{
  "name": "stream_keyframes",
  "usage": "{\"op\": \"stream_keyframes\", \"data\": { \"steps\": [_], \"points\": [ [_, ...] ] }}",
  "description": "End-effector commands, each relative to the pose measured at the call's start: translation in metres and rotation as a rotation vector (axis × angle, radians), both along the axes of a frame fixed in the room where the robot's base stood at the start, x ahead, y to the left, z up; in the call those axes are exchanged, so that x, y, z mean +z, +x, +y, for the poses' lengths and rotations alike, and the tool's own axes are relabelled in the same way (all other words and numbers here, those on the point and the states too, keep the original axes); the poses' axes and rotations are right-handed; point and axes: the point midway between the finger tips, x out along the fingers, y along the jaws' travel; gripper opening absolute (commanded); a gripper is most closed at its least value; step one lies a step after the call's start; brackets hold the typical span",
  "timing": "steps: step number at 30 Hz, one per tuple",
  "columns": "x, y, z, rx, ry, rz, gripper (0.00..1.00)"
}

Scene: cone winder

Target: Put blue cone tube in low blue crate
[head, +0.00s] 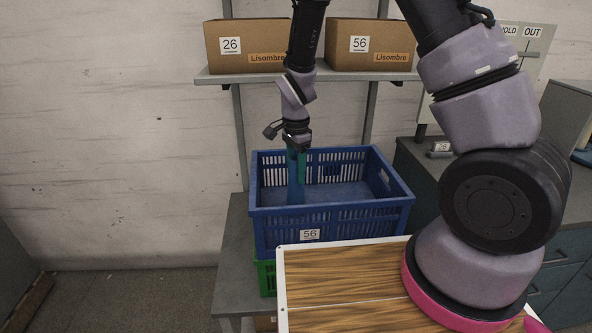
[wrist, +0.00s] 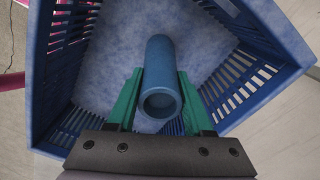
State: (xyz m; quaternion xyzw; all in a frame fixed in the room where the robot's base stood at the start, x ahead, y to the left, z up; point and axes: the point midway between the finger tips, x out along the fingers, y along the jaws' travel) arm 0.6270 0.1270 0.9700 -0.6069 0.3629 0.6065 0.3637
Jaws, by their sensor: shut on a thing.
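The blue cone tube (wrist: 160,75) is between the green fingers of my gripper (wrist: 157,95) in the wrist view, with its open end toward the camera. In the head view the tube (head: 296,185) hangs upright below my gripper (head: 298,160), inside the outline of the blue crate (head: 335,218). My gripper is shut on the tube. The crate has slotted walls and a label reading 56; its pale blue floor (wrist: 100,75) shows in the wrist view. I cannot tell whether the tube's lower end touches the floor.
The blue crate stands on a green crate (head: 265,278) on a grey bench (head: 232,255). Two cardboard boxes, marked 26 (head: 245,46) and 56 (head: 370,45), sit on the shelf above. A wood-grain board (head: 345,290) is in front. A grey counter (head: 425,165) is at the right.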

Motion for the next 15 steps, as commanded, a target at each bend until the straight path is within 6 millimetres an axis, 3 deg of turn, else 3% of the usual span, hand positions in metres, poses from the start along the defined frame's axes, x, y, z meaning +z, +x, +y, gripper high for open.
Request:
{"op": "stream_keyframes", "data": {
  "steps": [7,8,9,15],
  "points": [
    [-0.0027,-0.0001,0.0,0.0,0.0,0.001,0.0],
    [-0.0022,0.0001,0.0,0.001,0.0,0.0,0.63],
    [-0.002,0.0001,0.0,0.0,0.0,0.0,0.78],
    [-0.0018,0.0002,0.0001,0.001,0.0,0.0,0.81]
  ]
}}
